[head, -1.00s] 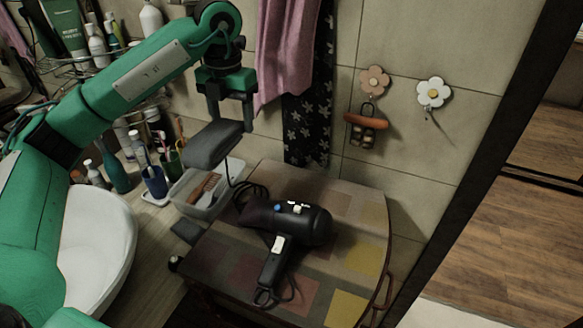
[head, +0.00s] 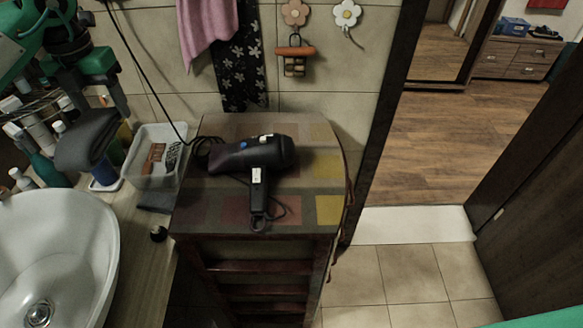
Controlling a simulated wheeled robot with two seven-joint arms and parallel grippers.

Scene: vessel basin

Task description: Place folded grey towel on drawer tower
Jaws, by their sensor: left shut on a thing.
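The folded grey towel (head: 86,140) hangs in the grip of my left gripper (head: 100,108) at the upper left, above the counter beside the basin. The fingers are shut on its upper part, and the towel hides their tips. The drawer tower (head: 205,212) stands to the right of the towel, with a top of coloured patches and drawers in its front. A black hair dryer (head: 250,155) lies on the middle of its top, handle toward the front. My right gripper is not in view.
A clear bin (head: 150,182) with brushes stands between towel and tower. A white basin (head: 60,235) is at the lower left. Bottles (head: 40,160) crowd the left. A black cord (head: 145,75) runs down to the dryer. The tower top has bare strips around the dryer.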

